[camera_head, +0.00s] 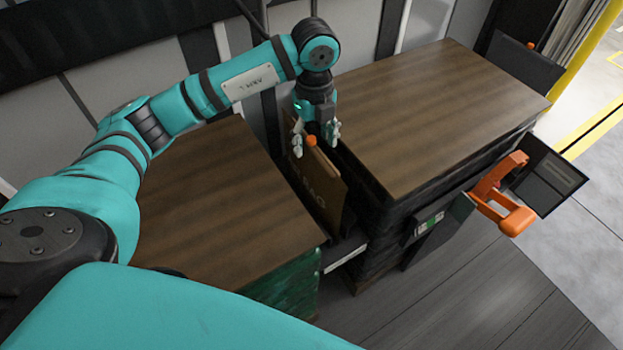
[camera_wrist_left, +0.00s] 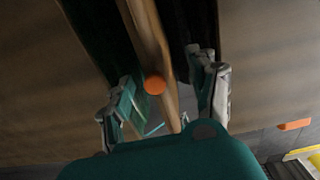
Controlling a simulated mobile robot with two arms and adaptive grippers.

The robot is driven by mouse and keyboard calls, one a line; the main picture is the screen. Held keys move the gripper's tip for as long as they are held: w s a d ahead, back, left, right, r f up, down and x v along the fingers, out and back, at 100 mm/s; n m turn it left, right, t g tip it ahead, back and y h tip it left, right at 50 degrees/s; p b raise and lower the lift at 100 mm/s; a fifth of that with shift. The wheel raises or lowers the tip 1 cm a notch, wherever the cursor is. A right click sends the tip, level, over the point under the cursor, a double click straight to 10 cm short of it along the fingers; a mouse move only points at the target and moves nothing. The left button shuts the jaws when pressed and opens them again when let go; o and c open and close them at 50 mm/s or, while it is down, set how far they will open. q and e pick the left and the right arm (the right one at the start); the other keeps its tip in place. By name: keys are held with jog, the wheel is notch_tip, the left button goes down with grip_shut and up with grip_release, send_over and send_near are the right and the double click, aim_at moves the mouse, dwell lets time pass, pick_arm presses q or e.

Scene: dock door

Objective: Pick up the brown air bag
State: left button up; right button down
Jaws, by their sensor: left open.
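The brown air bag (camera_head: 318,184) stands upright in the gap between two wood-topped stacks, with dark letters on its face and an orange valve (camera_head: 311,141) at its top edge. My left gripper (camera_head: 317,148) is above the bag, pointing down, its fingers on either side of the top edge. In the left wrist view the gripper (camera_wrist_left: 168,100) is open, and the bag's edge (camera_wrist_left: 150,45) runs between the two fingers with the orange valve (camera_wrist_left: 154,85) in the middle. I cannot tell whether a finger touches the bag. My right gripper is not in view.
The left stack (camera_head: 215,205) and the right stack (camera_head: 435,110) flank the narrow gap closely. An orange-handled tool (camera_head: 499,194) is at the right stack's front side, near a dark panel (camera_head: 543,177). Grey floor (camera_head: 470,300) is clear in front.

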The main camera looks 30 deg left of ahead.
aim_at(311, 178)
pick_arm(q)
jog(key=f, duration=0.6)
jog(key=shift+s+a+f+b, duration=0.15)
jog(key=shift+a+b, duration=0.05)
jog(key=shift+b, duration=0.1)
jog(key=shift+f, duration=0.25)
jog(key=c, duration=0.6)
grip_shut()
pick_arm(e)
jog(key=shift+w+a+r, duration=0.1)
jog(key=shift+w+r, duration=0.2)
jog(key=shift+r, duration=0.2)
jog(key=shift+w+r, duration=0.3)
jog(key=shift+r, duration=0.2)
